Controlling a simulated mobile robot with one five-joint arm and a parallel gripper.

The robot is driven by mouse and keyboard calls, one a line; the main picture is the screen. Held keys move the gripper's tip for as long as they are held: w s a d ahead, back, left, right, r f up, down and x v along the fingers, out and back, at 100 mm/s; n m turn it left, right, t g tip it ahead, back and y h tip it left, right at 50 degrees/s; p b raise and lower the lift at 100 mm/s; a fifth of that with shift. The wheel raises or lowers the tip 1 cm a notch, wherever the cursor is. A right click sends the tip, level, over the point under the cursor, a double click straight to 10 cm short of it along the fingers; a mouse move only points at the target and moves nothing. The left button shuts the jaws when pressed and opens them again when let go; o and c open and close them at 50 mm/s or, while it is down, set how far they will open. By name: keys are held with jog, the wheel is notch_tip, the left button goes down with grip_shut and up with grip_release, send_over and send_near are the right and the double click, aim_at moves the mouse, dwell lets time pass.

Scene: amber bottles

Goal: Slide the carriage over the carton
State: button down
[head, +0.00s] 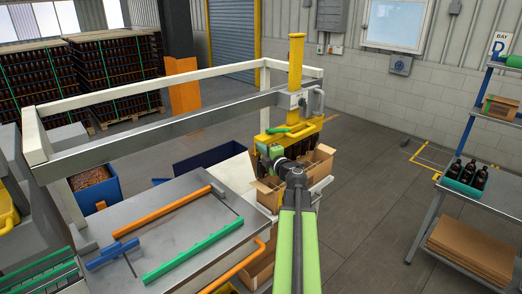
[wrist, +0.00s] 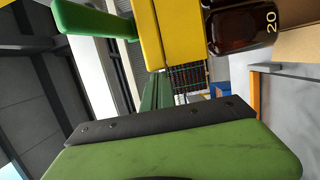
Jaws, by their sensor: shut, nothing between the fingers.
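The carriage (head: 300,100) sits on the grey rail, with a yellow column (head: 296,62) and a wide yellow head low over the open carton (head: 318,163). Carton flaps show on both sides of my arm; its inside is mostly hidden. A green handle (head: 299,128) sticks out from the carriage. My gripper (head: 275,152) is shut and empty, close in front of the yellow head; I cannot tell if it touches. The wrist view shows yellow carriage parts (wrist: 168,35), a green bar (wrist: 95,20) and an amber bottle (wrist: 240,25) marked 20, beside my green finger.
A steel table (head: 165,225) at left holds an orange bar, a green bar and a blue tool. A shelf rack (head: 470,200) with bottles stands at right. Open floor (head: 370,200) lies between.

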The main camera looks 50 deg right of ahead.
jog(key=d, duration=0.3)
jog(key=shift+w+d, duration=0.15)
dwell(0.4)
